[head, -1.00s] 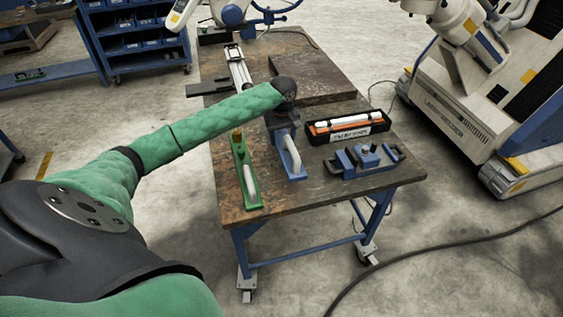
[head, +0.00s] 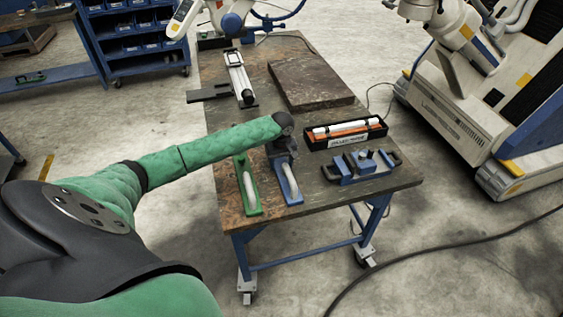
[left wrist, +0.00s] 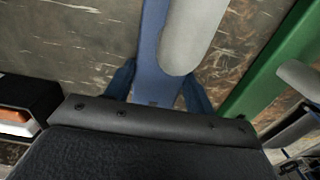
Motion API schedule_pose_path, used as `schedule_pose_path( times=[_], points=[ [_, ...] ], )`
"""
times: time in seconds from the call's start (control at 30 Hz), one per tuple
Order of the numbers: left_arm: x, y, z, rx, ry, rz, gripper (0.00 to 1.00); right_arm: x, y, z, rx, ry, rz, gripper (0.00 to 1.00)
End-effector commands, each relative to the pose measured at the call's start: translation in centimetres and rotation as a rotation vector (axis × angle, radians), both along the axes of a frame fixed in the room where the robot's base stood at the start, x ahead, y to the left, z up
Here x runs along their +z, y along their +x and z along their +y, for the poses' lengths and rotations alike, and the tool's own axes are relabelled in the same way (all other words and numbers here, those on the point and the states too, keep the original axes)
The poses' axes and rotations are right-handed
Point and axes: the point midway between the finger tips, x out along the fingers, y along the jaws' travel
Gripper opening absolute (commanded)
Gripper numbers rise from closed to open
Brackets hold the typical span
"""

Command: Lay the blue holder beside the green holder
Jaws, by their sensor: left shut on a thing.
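The blue holder (head: 288,184), a long flat piece with a pale handle-like tube on it, lies or hovers just above the table to the right of the green holder (head: 246,188). The two run roughly parallel with a narrow gap. My left gripper (head: 279,154) is shut on the far end of the blue holder; in the left wrist view, its fingers (left wrist: 157,88) stand on both sides of the blue holder (left wrist: 152,50). The green holder (left wrist: 272,65) is apart on the right there. Whether the blue holder touches the table is hard to tell. My right gripper is not in view.
A black box with white and orange items (head: 345,133) and a blue clamp-like fixture (head: 362,167) stand to the right. A dark slab (head: 310,83) and a rail device (head: 240,77) are farther back. The table's front edge (head: 330,208) is close.

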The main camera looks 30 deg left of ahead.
Motion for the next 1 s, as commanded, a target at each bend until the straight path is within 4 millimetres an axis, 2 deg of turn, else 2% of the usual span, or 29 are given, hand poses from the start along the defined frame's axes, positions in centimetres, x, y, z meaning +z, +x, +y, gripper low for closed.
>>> schedule_pose_path(
  times=[0.27,0.3,0.4,0.77,0.87,1.0],
  points=[
    [0.1,0.1,0.0,0.0,-0.001,-0.002,0.05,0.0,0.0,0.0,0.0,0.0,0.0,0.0],
    [-0.1,0.0,0.0,0.0,0.0,0.0,0.58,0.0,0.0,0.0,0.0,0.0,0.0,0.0],
    [-0.1,0.0,0.0,0.0,0.0,0.0,0.76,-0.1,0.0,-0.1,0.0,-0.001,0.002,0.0],
    [0.2,0.0,0.0,-0.001,0.0,-0.001,0.76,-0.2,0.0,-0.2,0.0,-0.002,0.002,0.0],
    [1.1,0.1,0.0,-0.001,0.0,-0.003,0.76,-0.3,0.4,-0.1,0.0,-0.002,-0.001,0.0],
    [3.4,0.1,0.0,-0.002,0.0,-0.004,0.76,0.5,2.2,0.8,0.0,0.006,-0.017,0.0]
  ],
)
